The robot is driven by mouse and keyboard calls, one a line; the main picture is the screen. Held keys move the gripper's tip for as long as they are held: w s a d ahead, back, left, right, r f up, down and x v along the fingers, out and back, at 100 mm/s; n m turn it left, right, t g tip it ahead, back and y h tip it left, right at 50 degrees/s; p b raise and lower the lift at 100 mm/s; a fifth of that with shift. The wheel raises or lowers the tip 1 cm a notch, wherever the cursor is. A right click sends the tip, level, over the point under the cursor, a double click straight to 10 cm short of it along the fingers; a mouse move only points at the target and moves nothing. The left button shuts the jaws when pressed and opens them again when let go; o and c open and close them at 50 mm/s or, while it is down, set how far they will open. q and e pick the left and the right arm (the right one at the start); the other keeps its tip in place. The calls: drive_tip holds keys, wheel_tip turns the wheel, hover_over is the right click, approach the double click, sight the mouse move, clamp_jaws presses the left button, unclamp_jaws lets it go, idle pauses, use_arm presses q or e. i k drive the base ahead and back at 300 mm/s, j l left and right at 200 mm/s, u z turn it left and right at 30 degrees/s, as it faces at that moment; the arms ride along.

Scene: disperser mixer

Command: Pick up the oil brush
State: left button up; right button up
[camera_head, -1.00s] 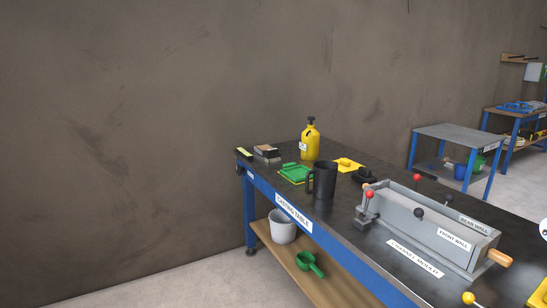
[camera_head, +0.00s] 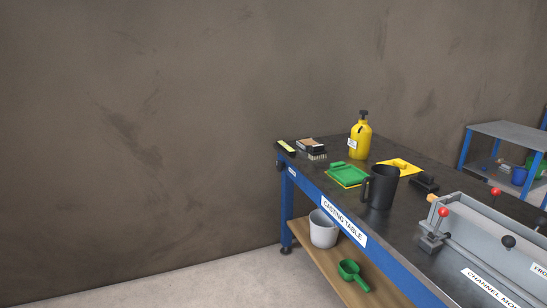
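A brush-like block (camera_head: 312,147) with a tan and dark top and pale bristles lies at the far left end of the casting table (camera_head: 450,160). It looks like a brush, but no label on it can be read, so I cannot tell for sure that it is the oil brush. Beside it, at the corner, lies a dark bar with a pale yellow top (camera_head: 286,148). A yellow bottle (camera_head: 360,139) with a black cap stands to their right. Neither of my grippers shows.
A green tool (camera_head: 348,174), a black mug (camera_head: 382,187), a yellow tool (camera_head: 399,167) and a grey channel mold (camera_head: 490,235) with ball-ended levers occupy the tabletop. A white bucket (camera_head: 323,229) and green scoop (camera_head: 351,273) sit on the lower shelf. Floor to the left is clear.

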sight(317, 152)
drive_tip(key=i+j+u, duration=0.1)
drive_tip(key=i+u, duration=0.4)
drive_tip(key=i, duration=0.8)
drive_tip(key=i+j+z, duration=0.1)
drive_tip(key=i+z, duration=0.35)
drive_tip(key=i+j+z, duration=0.4)
drive_tip(key=i, duration=0.2)
drive_tip(key=i+j+z, duration=0.1)
drive_tip(key=z, duration=0.3)
drive_tip(key=i+j+z, duration=0.15)
drive_tip(key=z, duration=0.25)
drive_tip(key=i+j+z, duration=0.15)
drive_tip(key=z, duration=0.25)
drive_tip(key=j, duration=0.1)
